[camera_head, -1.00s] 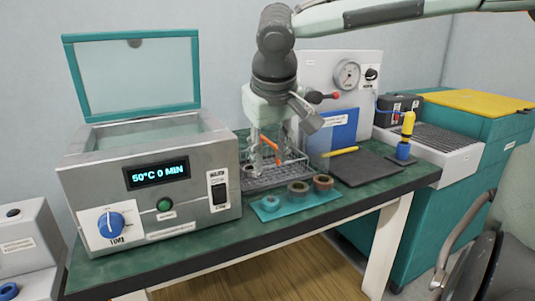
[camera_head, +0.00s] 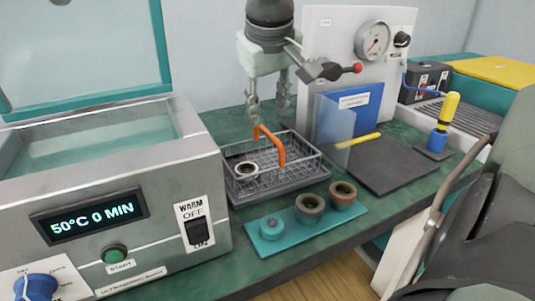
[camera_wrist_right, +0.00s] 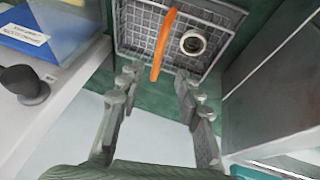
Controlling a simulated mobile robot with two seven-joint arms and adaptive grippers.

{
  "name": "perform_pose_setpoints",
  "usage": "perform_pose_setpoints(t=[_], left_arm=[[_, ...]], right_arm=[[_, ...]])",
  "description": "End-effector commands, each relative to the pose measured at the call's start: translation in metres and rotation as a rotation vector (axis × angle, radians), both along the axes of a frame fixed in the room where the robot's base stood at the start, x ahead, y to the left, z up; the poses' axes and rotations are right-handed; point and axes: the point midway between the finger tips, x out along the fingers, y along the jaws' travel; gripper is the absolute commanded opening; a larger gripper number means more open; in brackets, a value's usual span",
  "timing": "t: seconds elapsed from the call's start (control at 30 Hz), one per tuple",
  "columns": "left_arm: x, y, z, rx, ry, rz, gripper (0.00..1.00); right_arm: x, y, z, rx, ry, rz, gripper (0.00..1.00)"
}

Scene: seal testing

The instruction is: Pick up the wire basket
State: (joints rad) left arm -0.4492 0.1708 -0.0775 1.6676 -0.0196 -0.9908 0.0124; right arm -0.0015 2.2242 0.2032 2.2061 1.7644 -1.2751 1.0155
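My right gripper (camera_head: 267,106) points down, just above and behind the handle. Its fingers are spread and nothing is between them. In the right wrist view the right gripper (camera_wrist_right: 158,98) is open, with the basket (camera_wrist_right: 140,36), orange handle (camera_wrist_right: 163,45) and ring (camera_wrist_right: 193,43) beyond the fingertips. My left gripper is out of view.
A water bath (camera_head: 120,225) with a raised lid and a "50°C 0 MIN" display stands left of the basket. A teal mat (camera_head: 292,236) with several rings lies in front. A gauge panel (camera_head: 330,40) is behind, and a dark mat (camera_head: 385,165) with a yellow pen lies right.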

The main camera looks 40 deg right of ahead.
Motion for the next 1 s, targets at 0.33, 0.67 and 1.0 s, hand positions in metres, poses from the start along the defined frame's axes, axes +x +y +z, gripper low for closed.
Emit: perform_pose_setpoints(t=[0.33,0.67,1.0], left_arm=[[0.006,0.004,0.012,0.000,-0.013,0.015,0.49],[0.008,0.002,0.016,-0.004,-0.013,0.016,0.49],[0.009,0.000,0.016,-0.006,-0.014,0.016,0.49]], right_arm=[[0.014,-0.015,-0.037,0.002,0.006,-0.001,0.35],[0.026,-0.026,-0.066,0.001,0.001,-0.001,0.35],[0.026,-0.026,-0.065,0.001,0.001,-0.001,0.15]])
